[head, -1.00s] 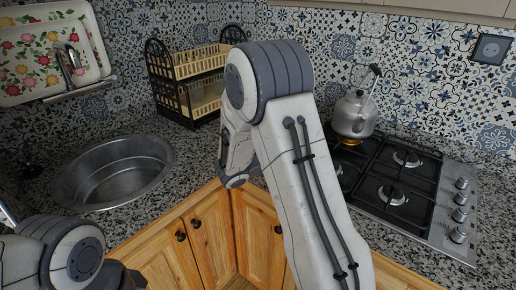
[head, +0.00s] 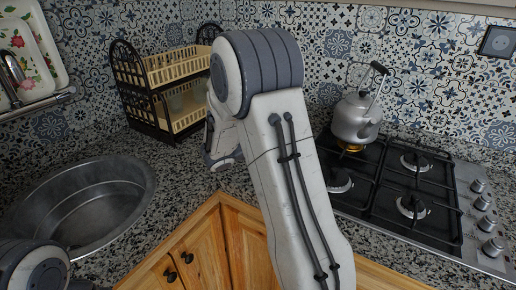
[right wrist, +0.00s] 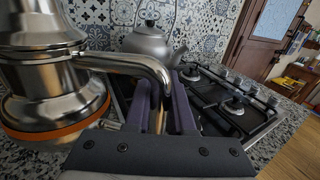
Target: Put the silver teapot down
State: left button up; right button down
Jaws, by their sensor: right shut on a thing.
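A silver teapot (right wrist: 45,88) with an orange band near its base fills the left of the right wrist view. Its curved metal handle (right wrist: 130,64) reaches right into my right gripper (right wrist: 172,92), whose purple fingers are closed around the handle's end. Granite counter shows below the pot; I cannot tell whether its base touches it. In the head view my right arm hides this teapot and the right gripper. My left gripper is out of view; only part of my left arm shows at the lower left.
A grey kettle (head: 355,119) stands at the back of the gas hob (head: 395,200); it also shows in the wrist view (right wrist: 150,45). A sink (head: 82,200) lies left. A two-tier dish rack (head: 150,127) stands at the back wall. Granite counter (head: 180,172) between sink and arm is clear.

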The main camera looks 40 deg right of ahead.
jog(key=w+a+f, duration=0.1)
jog(key=w, duration=0.2)
jog(key=w+f, duration=0.2)
jog(key=w, duration=0.1)
jog(key=w+a+f, duration=0.1)
jog(key=w+f, duration=0.1)
jog(key=w, duration=0.1)
jog(key=shift+a+f, duration=0.25)
jog(key=shift+a, duration=0.05)
jog(key=shift+f, duration=2.05)
jog(key=c, duration=0.8)
grip_release()
jog(key=shift+o, duration=0.2)
jog(key=shift+w+a+p, duration=0.15)
jog(key=shift+a+p, duration=0.15)
jog(key=shift+a, duration=1.35)
jog(key=shift+w+a+p, duration=0.2)
jog(key=shift+a+p, duration=0.15)
jog(key=shift+a, duration=1.3)
jog(key=shift+w+a+p, duration=0.15)
jog(key=shift+a+p, duration=0.15)
jog(key=shift+a, duration=1.35)
